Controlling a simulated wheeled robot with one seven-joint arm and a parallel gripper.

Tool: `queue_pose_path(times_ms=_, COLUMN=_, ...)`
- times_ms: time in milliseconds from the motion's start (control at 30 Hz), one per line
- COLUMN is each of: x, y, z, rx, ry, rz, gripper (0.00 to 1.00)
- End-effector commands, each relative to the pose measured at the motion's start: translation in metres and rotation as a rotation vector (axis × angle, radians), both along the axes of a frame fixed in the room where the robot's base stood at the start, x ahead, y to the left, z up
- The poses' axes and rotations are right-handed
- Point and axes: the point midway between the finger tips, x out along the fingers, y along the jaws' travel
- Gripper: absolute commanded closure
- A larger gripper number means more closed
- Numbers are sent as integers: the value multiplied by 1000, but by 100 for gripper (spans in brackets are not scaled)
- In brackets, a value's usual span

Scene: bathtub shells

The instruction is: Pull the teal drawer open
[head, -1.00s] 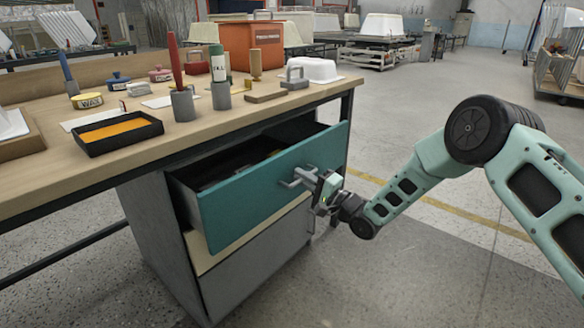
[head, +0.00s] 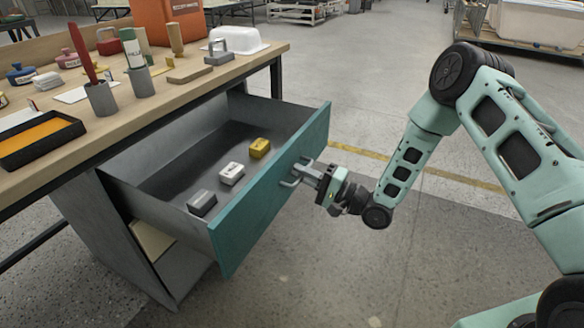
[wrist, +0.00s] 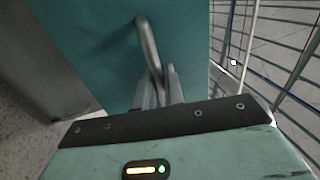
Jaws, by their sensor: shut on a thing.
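The teal drawer (head: 262,205) stands pulled well out from under the workbench in the head view. Its inside is open to view and holds a grey block (head: 202,202), a white block (head: 231,174) and a yellow block (head: 260,148). My gripper (head: 308,173) is shut on the grey bar handle (head: 289,183) on the drawer's front. In the wrist view the handle (wrist: 147,42) runs down between the fingers (wrist: 160,88), against the teal front (wrist: 90,40). The fingertips are partly hidden by the handle.
The wooden workbench top (head: 190,90) carries a black tray with orange content (head: 38,135), grey cups with a red and a green tool, and a white tub (head: 240,40). The floor (head: 400,265) right of the drawer is clear apart from my arm.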

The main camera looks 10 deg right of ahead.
Motion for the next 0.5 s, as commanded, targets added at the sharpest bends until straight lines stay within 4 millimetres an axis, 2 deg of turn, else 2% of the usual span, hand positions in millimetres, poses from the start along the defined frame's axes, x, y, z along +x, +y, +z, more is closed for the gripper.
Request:
queue_pose_path(times_ms=433, x=-1, y=-4, z=0, rx=-2, ry=-1, rz=-3, gripper=100)
queue_pose_path(times_ms=467, x=-1, y=-4, z=0, rx=-2, ry=-1, rz=-3, gripper=84)
queue_pose_path(times_ms=500, x=-1, y=-4, z=0, rx=-2, ry=-1, rz=-3, gripper=84)
